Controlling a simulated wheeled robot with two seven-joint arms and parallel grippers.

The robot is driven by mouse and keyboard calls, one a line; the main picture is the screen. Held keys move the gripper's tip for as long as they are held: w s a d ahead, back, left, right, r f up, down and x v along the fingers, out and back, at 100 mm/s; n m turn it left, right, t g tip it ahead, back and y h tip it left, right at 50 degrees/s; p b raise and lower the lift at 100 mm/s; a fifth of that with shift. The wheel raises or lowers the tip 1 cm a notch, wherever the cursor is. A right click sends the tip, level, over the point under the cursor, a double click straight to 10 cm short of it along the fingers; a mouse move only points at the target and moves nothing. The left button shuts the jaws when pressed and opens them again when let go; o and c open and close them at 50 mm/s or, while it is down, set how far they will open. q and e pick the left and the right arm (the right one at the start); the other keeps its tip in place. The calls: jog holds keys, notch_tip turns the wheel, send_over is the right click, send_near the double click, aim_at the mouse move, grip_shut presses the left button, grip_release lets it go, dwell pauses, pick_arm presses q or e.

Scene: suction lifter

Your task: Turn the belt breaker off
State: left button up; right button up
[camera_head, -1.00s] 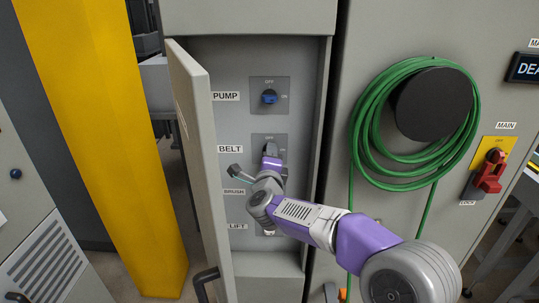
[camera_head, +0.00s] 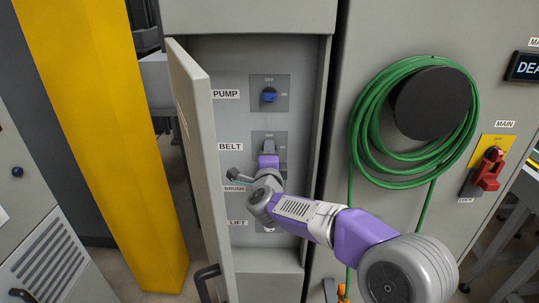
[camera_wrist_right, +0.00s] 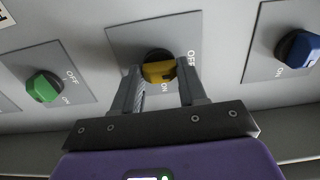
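The BELT breaker panel (camera_head: 283,140) is inside the open cabinet, below the PUMP panel. My right gripper (camera_head: 268,146) is in front of it and hides its knob in the head view. In the right wrist view a yellow knob (camera_wrist_right: 158,71) sits on a grey plate (camera_wrist_right: 122,42). The two fingers of the right gripper (camera_wrist_right: 162,88) stand apart, one on each side of this knob. Small gaps seem to show, but contact is hard to judge. The knob's exact pointing direction is partly hidden. My left gripper is not in view.
The cabinet door (camera_head: 203,150) stands open on the left, close to my arm. The blue PUMP knob (camera_head: 269,95) is above; a green knob (camera_wrist_right: 43,87) is on the other side. A green hose coil (camera_head: 365,130) and red MAIN switch (camera_head: 488,170) are right.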

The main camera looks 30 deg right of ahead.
jog(key=o, duration=0.4)
jog(key=v, duration=0.7)
jog(key=shift+s+a, duration=0.2)
jog(key=shift+s, duration=0.05)
